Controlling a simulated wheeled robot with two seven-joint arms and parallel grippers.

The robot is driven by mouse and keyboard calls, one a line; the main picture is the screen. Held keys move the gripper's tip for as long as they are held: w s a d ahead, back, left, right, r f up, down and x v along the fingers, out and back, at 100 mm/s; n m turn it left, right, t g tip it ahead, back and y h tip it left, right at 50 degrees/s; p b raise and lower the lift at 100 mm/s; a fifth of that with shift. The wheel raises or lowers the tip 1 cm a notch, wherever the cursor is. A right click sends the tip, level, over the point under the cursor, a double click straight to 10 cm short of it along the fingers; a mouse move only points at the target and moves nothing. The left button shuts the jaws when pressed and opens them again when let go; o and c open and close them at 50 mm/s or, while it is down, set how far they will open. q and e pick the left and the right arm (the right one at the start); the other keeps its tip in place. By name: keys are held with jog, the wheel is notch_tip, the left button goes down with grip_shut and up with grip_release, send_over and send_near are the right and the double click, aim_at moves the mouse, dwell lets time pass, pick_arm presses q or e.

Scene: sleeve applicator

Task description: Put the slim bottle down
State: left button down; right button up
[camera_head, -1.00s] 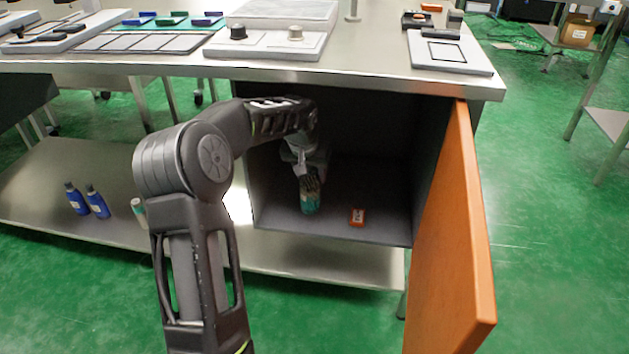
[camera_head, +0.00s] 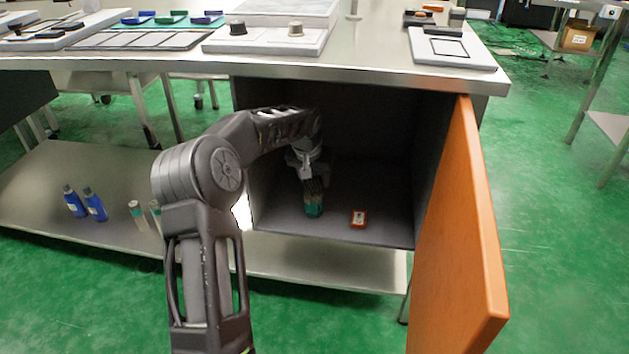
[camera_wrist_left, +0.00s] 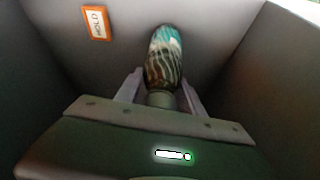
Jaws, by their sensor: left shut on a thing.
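The slim bottle (camera_head: 314,199) has a teal end and a dark patterned body. It is inside the open cabinet, at or just above the cabinet floor; I cannot tell if it touches. My left gripper (camera_head: 307,172) reaches into the cabinet and is shut on the bottle's neck end. In the left wrist view the bottle (camera_wrist_left: 163,62) extends out from between the two fingers of the gripper (camera_wrist_left: 160,92), teal end farthest away. My right gripper is not in view.
An orange-framed HOLD tag (camera_head: 358,218) lies on the cabinet floor (camera_head: 335,232), right of the bottle. The orange door (camera_head: 458,240) stands open at right. Blue bottles (camera_head: 95,205) and pale tubes (camera_head: 138,215) stand on the lower shelf (camera_head: 50,160) at left.

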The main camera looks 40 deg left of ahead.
pick_arm(q)
jog(key=shift+r, duration=0.1)
jog(key=c, duration=0.7)
grip_release()
jog(key=p+v, duration=0.2)
jog(key=v, duration=0.4)
jog(key=shift+p, duration=0.3)
jog(key=s+d, duration=0.1)
jog(key=s, duration=0.2)
jog(key=s+d+p, duration=0.1)
jog(key=s+d, duration=0.1)
jog(key=s, duration=0.2)
jog(key=s+d+f, duration=0.1)
jog(key=s, duration=0.3)
jog(key=shift+d, duration=0.25)
jog(key=shift+w, duration=0.1)
